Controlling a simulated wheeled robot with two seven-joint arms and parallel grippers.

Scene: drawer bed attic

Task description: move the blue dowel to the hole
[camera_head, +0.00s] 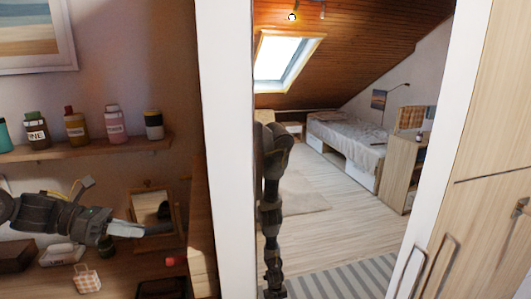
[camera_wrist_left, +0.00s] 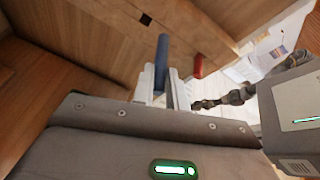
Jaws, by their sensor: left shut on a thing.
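The blue dowel (camera_wrist_left: 161,62) stands out from between the pale fingers of my left gripper (camera_wrist_left: 160,88) in the left wrist view. The gripper is shut on it. In the head view my left gripper (camera_head: 145,230) reaches right, in front of the lower shelf area. The dowel cannot be made out clearly there, and the hole cannot be picked out. My right arm shows, but I cannot see its gripper.
A red peg (camera_wrist_left: 198,66) stands by the panel edge, right of the dowel. In the head view, bottles (camera_head: 77,127) line the upper shelf (camera_head: 100,151). A framed mirror (camera_head: 152,207) stands behind my left gripper. A white doorway post (camera_head: 212,120) rises to the right.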

